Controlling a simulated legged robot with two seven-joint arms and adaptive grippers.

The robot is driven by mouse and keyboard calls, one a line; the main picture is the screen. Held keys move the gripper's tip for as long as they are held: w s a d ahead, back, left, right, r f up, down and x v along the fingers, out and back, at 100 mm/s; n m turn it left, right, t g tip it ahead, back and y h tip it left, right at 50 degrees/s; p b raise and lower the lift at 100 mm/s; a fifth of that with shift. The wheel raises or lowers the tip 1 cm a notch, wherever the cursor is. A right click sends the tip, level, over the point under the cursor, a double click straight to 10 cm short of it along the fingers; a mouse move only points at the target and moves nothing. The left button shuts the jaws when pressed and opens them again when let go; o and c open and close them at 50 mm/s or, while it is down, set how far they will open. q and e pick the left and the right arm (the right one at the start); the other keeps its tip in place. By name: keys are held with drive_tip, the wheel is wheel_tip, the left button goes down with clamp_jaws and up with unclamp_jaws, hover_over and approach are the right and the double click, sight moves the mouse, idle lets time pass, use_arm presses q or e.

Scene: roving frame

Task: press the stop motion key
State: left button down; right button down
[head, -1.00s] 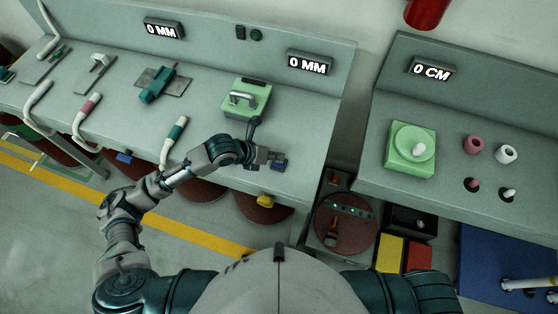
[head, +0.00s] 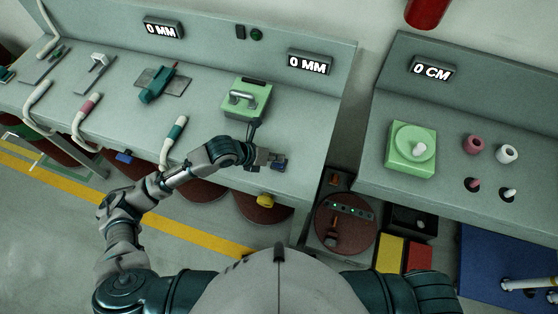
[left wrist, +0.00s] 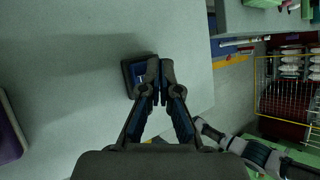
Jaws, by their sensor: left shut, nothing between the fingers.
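A small dark blue key pad (head: 281,166) lies on the front right of the long grey-green bench (head: 215,120). No label on it can be read. My left gripper (head: 272,160) is right at it in the head view and covers part of it. In the left wrist view my left gripper (left wrist: 160,80) is shut and empty, its fingertips in front of the dark blue pad (left wrist: 132,73). The pad shows past the fingers on the left. I cannot tell whether the tips touch it. My right gripper is not in view.
A green box with a metal handle (head: 245,98) stands behind my left gripper. A teal-banded curved handle (head: 173,140) is to its left. Displays (head: 310,64) on the back panel read 0 MM. A second bench (head: 450,160) with a green dial box (head: 410,150) stands right, across a gap.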

use_arm(q)
drive_tip(key=shift+f, duration=0.4)
idle(0.6)
drive_tip(key=shift+r, duration=0.15)
drive_tip(key=shift+r+p, duration=0.55)
drive_tip(key=shift+r, duration=0.2)
wheel_tip(320, 180, up, 5)
drive_tip(key=p, duration=0.4)
idle(0.4)
idle(0.6)
